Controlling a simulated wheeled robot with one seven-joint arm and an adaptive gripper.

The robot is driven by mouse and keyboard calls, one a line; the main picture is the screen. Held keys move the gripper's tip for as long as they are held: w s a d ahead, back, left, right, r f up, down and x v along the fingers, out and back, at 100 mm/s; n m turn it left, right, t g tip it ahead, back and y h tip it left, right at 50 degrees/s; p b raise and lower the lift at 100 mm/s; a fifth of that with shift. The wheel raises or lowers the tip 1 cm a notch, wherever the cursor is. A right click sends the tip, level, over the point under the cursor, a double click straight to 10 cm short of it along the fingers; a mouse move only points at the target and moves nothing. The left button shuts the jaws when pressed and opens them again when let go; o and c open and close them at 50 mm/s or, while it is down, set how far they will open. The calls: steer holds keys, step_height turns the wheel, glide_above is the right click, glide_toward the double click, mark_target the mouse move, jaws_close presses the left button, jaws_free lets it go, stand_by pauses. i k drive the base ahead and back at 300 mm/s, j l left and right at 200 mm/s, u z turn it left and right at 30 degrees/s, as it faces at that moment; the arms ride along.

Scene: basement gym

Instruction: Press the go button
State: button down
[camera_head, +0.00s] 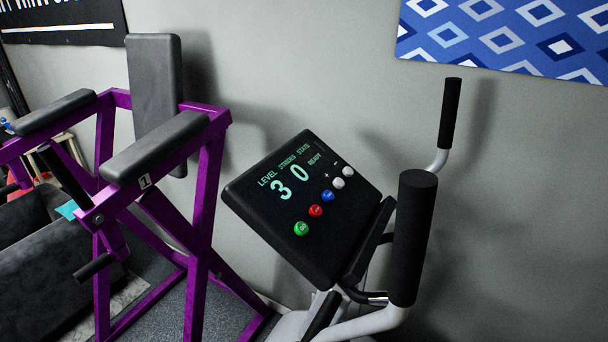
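The go button is a green round button (301,228) at the lower left of a row of buttons on a dark console (262,225), in the middle of the head view. The console is tilted and faces me. Beside the green button, up and to the right, are a red button (316,211), a blue button (328,196) and two white buttons (343,177) near plus and minus marks. Nothing covers the buttons. My gripper is not in view.
The machine's padded handles rise at the right of the console, one near (413,240) and one farther back (450,112). A purple frame with black pads (207,190) stands close at left. A grey wall is behind. The space in front of the console face looks clear.

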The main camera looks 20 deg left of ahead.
mark_target(301, 229)
steer(key=k+u, duration=0.1)
steer(key=u, duration=1.15)
